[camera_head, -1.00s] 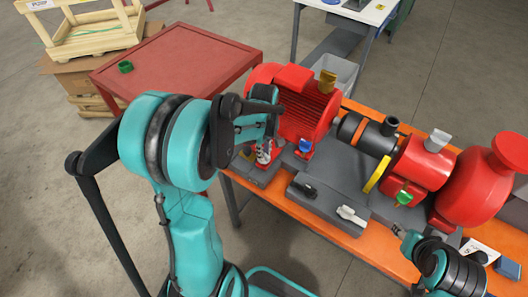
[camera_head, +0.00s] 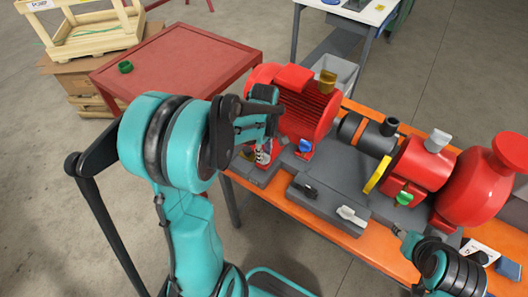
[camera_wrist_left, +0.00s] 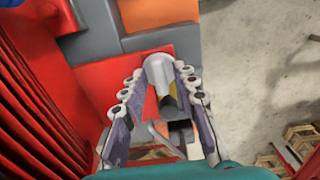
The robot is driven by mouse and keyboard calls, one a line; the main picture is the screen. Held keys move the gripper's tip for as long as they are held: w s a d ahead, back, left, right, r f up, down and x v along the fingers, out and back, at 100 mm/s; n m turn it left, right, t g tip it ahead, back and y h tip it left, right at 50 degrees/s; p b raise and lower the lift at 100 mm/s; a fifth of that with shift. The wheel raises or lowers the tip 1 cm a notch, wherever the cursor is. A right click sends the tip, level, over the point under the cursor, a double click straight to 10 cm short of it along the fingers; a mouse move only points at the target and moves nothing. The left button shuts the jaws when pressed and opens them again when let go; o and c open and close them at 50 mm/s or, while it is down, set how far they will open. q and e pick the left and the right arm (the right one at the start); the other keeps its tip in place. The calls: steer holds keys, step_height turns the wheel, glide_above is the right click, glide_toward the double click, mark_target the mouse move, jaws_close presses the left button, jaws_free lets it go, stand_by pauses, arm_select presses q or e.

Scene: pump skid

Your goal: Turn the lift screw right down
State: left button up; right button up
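My left gripper (camera_head: 263,154) points down beside the near left foot of the red motor (camera_head: 297,106). In the left wrist view its two fingers (camera_wrist_left: 160,75) flank a grey, round-ended piece (camera_wrist_left: 159,70), which looks like the lift screw's head. The fingertips are close to its sides; contact is not clear. The piece is mostly hidden by the gripper in the head view. A yellow and black patch (camera_wrist_left: 170,99) shows just below it in the wrist view. My right gripper (camera_head: 402,235) is at the lower right by the bench edge, and its fingers are too small to read.
The pump skid stands on an orange bench (camera_head: 355,239). A blue knob (camera_head: 305,146) is close right of my left gripper. Black (camera_head: 304,190) and pale (camera_head: 350,215) handles lie in front. A red table (camera_head: 175,65) stands behind left.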

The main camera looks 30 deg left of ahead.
arm_select(q)
step_height(320, 180, up, 12)
stand_by(0.7)
stand_by(0.4)
steer(key=s+d+f+m+t+b, duration=0.3)
steer(key=s+d+m+t, duration=0.4)
steer(key=m, duration=1)
steer(key=s+d+f, duration=0.1)
steer(key=s+d, duration=0.2)
steer(key=shift+s+d+f+b, duration=0.2)
steer(key=shift+s+f+b, duration=0.15)
steer(key=shift+b, duration=0.05)
